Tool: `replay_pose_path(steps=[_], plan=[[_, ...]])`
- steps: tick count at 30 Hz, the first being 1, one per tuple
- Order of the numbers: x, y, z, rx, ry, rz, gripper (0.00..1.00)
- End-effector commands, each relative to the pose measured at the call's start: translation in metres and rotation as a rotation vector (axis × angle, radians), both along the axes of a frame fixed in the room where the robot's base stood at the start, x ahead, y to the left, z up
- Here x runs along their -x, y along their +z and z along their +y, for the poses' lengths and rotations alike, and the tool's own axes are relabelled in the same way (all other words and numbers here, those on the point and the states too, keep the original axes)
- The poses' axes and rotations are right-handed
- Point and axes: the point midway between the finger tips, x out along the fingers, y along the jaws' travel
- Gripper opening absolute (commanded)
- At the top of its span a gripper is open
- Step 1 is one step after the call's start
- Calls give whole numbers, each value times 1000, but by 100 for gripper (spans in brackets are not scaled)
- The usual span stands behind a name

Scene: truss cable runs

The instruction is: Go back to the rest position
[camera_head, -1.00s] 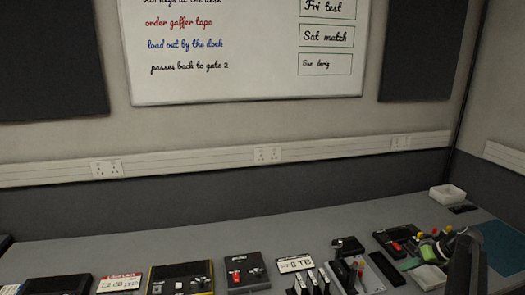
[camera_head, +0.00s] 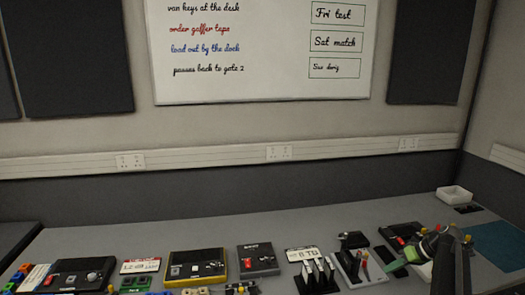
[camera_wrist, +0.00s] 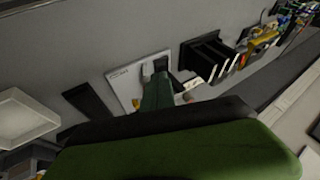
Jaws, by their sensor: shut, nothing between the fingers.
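My gripper (camera_head: 398,265) is at the right of the head view, at the end of my arm, low over the right part of the grey bench (camera_head: 215,228). Its green fingers are together with nothing visible between them. In the wrist view the green fingers (camera_wrist: 156,92) point away from the camera, in front of a pale flat board (camera_wrist: 125,86) on the bench. The large green and black part at the bottom of that view is mine and hides what lies behind it.
Several devices line the bench, among them a yellow-edged box (camera_head: 195,268), a dark box with a red switch (camera_head: 258,261) and a black slotted holder (camera_head: 316,277). A white tray (camera_head: 454,194) stands at the back right. The bench behind the devices is clear.

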Motion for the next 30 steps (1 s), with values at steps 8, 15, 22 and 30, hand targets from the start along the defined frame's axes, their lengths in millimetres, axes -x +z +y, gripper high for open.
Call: replay_pose_path(steps=[8,15,22,30], plan=[[-12,-7,134,45,184,27,0],[46,-29,297,206,311,163,0],[133,-46,338,445,111,321,0],[144,-48,310,509,-207,399,0]])
